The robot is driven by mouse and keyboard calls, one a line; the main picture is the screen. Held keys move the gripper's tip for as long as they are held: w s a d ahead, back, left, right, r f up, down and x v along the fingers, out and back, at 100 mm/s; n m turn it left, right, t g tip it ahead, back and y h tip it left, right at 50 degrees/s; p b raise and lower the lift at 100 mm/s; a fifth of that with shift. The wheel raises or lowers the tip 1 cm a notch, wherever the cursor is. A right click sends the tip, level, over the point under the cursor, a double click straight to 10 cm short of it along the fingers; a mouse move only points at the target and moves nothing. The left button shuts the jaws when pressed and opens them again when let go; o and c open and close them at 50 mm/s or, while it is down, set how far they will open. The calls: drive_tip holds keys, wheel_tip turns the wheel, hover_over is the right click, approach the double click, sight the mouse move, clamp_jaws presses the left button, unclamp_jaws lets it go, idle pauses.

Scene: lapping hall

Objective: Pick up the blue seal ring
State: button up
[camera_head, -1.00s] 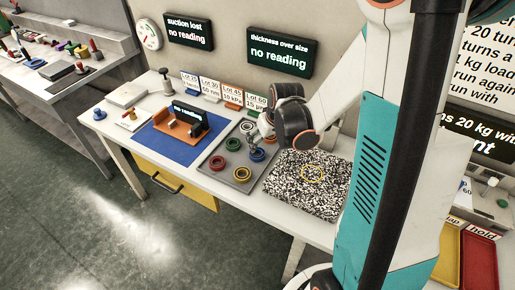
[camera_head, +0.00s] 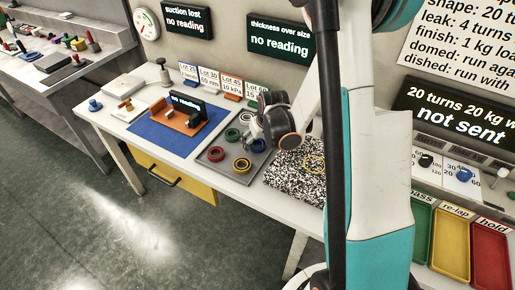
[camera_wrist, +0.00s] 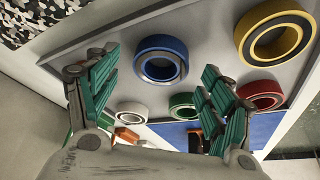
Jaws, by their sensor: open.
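The blue seal ring (camera_head: 258,146) lies flat on a grey tray (camera_head: 214,163) among several other rings. In the wrist view the blue ring (camera_wrist: 160,42) shows between and beyond my green-padded fingers, apart from them. My gripper (camera_wrist: 160,66) is open and empty. In the head view my gripper (camera_head: 254,136) is over the far right part of the tray, close to the blue ring; the exact gap is hard to tell.
The yellow ring (camera_head: 242,165), red ring (camera_head: 215,154), green ring (camera_head: 232,134) and white ring (camera_head: 246,117) share the tray. A speckled black-and-white plate (camera_head: 290,185) lies to its right, and a blue mat (camera_head: 150,128) to its left. Lot cards (camera_head: 208,77) stand behind.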

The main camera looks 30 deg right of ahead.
drive_tip(key=shift+w+f, duration=0.25)
drive_tip(key=shift+f, duration=0.3)
drive_tip(key=c, duration=1.2)
drive_tip(key=shift+o, duration=0.2)
drive_tip(key=shift+r, duration=0.2)
